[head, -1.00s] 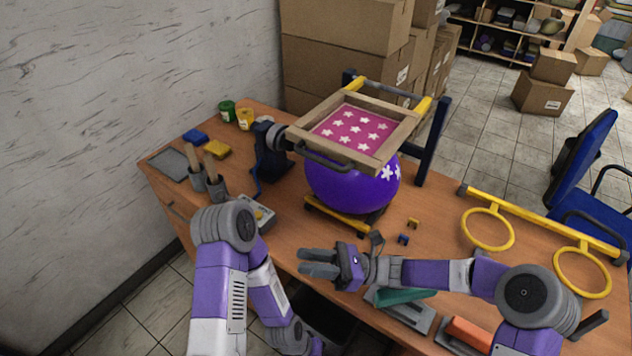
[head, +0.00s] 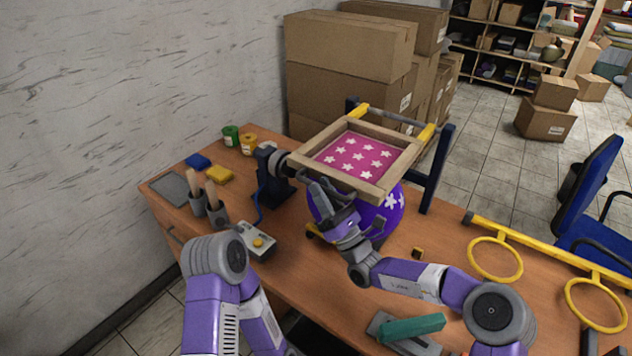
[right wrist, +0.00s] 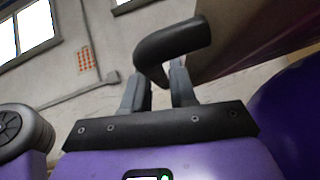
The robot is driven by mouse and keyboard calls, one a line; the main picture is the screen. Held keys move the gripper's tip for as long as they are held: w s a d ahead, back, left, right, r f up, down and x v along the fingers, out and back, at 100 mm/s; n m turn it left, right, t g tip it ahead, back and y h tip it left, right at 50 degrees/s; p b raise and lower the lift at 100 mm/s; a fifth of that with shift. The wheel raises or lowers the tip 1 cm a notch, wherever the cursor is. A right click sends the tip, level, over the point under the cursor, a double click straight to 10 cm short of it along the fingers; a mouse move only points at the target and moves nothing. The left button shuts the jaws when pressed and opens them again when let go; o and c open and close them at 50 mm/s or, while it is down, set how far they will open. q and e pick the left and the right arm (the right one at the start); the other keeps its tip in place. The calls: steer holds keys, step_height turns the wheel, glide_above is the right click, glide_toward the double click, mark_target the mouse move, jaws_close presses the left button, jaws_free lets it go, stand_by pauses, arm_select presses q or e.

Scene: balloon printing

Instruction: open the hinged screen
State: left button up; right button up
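The hinged screen (head: 373,154), a wooden frame with pink mesh and white stars, lies flat and lowered over a purple balloon (head: 391,214) with white stars. A dark bar handle is on its front edge, mostly hidden by my right gripper in the head view. My right gripper (head: 323,190) is at that front edge, pointing up at it. In the right wrist view, the dark handle (right wrist: 172,42) is at the tips of the right gripper (right wrist: 160,88); the fingers stand apart, with its bent end between or just beyond them. My left gripper is out of view.
A dark post clamp (head: 272,175) stands left of the screen, and a blue upright (head: 437,170) with yellow hinge parts stands behind it. A grey control box (head: 256,241), brush cups, ink jars and a yellow ring rack (head: 495,258) are on the wooden desk.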

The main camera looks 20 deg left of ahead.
steer(key=shift+w+a+r, duration=0.2)
steer(key=shift+a+r, duration=0.1)
steer(key=shift+r, duration=0.1)
jaws_close()
